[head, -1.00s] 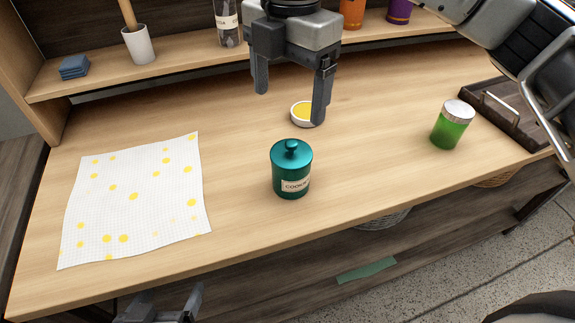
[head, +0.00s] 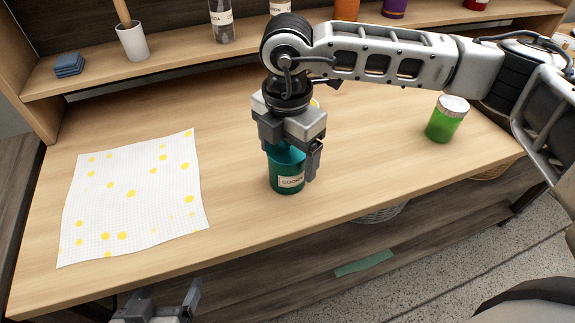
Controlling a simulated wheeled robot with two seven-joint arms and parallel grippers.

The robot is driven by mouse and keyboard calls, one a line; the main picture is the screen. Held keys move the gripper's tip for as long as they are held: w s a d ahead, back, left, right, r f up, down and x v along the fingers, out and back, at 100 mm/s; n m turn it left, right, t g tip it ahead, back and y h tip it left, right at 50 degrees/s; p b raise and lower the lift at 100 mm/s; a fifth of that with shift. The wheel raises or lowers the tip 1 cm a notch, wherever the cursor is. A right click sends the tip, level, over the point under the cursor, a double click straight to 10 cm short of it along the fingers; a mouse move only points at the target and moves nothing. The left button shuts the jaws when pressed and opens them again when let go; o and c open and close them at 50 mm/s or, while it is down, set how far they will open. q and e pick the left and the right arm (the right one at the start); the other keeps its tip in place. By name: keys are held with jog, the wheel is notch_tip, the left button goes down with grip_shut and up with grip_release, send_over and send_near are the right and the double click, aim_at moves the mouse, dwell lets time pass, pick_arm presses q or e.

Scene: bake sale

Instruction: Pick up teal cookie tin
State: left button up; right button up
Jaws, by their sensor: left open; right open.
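The teal cookie tin (head: 288,180) stands upright on the wooden table, with a pale label on its front. My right gripper (head: 290,160) is over the tin and points down. Its jaws are open, with one finger at the tin's right side. The tin's lid and knob are mostly hidden by the gripper, and the left finger is hard to make out. My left gripper (head: 160,305) is open and empty at the bottom edge of the picture, below the table's front edge.
A white cloth with yellow dots (head: 130,200) lies to the left. A green jar (head: 446,122) with a silver lid stands to the right. A shelf (head: 180,60) at the back holds a white cup (head: 133,42), blue coasters (head: 69,64) and bottles. The front middle of the table is clear.

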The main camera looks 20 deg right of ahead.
jog(key=shift+f, duration=0.8)
jog(key=c, duration=0.9)
jog(key=shift+r, duration=0.1)
